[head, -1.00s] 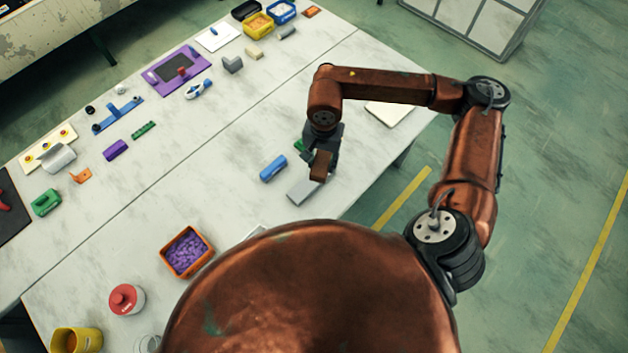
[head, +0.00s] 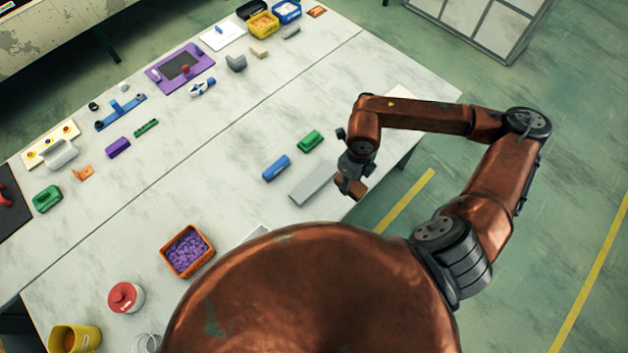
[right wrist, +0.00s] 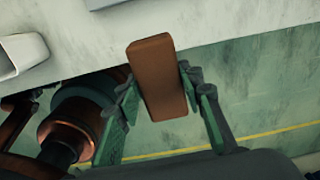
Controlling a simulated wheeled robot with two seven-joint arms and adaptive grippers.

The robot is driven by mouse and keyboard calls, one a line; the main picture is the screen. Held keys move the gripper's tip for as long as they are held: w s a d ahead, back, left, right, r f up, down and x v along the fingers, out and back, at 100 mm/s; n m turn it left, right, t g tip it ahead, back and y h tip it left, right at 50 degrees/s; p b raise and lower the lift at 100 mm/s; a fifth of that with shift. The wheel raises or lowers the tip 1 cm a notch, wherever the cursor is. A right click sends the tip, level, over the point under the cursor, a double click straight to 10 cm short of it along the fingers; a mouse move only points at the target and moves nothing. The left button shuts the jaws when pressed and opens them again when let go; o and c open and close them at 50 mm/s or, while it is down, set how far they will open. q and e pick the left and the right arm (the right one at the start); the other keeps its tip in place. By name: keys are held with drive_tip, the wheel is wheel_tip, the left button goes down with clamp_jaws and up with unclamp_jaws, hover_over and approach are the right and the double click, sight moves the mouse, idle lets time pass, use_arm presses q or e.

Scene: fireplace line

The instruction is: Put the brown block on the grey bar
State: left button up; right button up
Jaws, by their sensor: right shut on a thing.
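The brown block (head: 349,187) is held by my right gripper (head: 352,176), which is shut on it. In the right wrist view the brown block (right wrist: 158,77) sits between the two green-padded fingers (right wrist: 160,108), slightly tilted. The grey bar (head: 314,183) lies flat on the table near its front edge, just left of the held block. The block is apart from the bar, out by the table edge. My left gripper is not in view.
A blue block (head: 276,168) and a green block (head: 310,140) lie close beyond the bar. An orange bin (head: 187,252) of purple pieces stands to the left. The table's front edge runs beneath my right arm, with green floor beyond.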

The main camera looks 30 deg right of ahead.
drive_tip(key=w+a+f, duration=0.4)
drive_tip(key=w, duration=0.3)
drive_tip(key=p, duration=0.1)
hover_over(314, 181)
drive_tip(key=s, duration=0.1)
drive_tip(key=f, duration=0.4)
drive_tip(key=shift+d+f, duration=0.2)
drive_tip(key=shift+f, duration=0.2)
drive_tip(key=shift+w+a+f, duration=0.3)
drive_tip(key=shift+w+f, duration=0.1)
drive_tip(key=shift+f, duration=1.7)
drive_tip(key=shift+f, duration=0.2)
drive_tip(key=o, duration=1.3)
drive_tip(key=shift+c, duration=0.2)
drive_tip(key=shift+r, duration=0.1)
